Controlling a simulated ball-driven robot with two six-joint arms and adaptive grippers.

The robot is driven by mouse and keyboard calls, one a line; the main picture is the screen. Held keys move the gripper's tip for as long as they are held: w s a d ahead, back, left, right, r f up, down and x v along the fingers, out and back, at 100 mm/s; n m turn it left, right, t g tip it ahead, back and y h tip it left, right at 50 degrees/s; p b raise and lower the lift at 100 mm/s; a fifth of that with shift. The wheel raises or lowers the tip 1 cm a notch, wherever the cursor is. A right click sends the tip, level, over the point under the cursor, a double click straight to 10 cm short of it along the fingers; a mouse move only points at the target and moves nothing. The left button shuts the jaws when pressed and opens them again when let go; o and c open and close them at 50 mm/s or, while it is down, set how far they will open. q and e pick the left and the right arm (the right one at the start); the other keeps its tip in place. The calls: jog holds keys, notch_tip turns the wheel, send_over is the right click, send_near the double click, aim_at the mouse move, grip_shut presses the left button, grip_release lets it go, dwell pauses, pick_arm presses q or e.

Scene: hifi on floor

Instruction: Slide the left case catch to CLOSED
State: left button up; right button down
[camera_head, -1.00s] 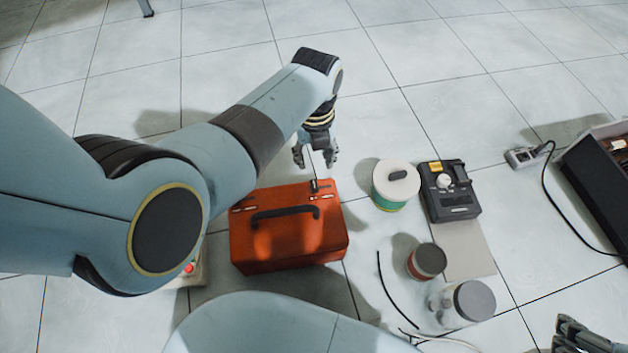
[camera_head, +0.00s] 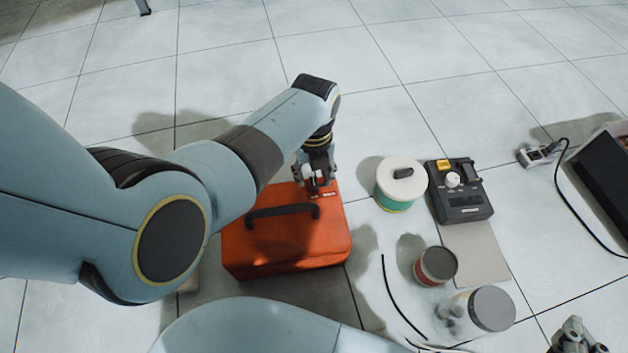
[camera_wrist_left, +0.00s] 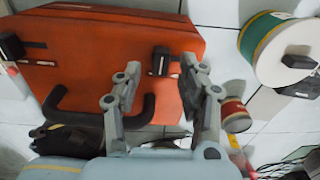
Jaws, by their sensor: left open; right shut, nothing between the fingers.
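The orange case (camera_head: 290,245) lies on the floor with its black handle (camera_head: 270,213) on top. The wrist view shows two black sliding catches on the case (camera_wrist_left: 110,30). One catch (camera_wrist_left: 161,60) is on the picture's right, the other (camera_wrist_left: 11,46) on its left; which one is named left I cannot tell. My left gripper (camera_head: 317,184) is open above the case's far right part. In the wrist view its fingers (camera_wrist_left: 160,82) stand on either side of the right-hand catch; contact is unclear. My right gripper (camera_head: 578,338), at the bottom right, is shut and empty.
Right of the case stand a white-and-green spool (camera_head: 401,182), a dark device (camera_head: 459,192), a red-brown can (camera_head: 435,266) and a clear grey-lidded jar (camera_head: 488,309). A black cable (camera_head: 392,300) lies nearby. Floor beyond the case is clear.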

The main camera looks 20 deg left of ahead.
aim_at(314, 184)
pick_arm(q)
notch_tip(314, 184, down, 2)
jog(key=shift+f+b, duration=0.1)
jog(key=shift+b, duration=0.6)
pick_arm(e)
jog(key=w+a+r+t+y, duration=0.1)
jog(key=w+r+t, duration=0.4)
jog(key=w+r, duration=0.2)
jog(key=shift+w+r+n, duration=0.25)
jog(key=shift+r+n, duration=0.15)
jog(key=shift+r, duration=1)
pick_arm(q)
grip_shut()
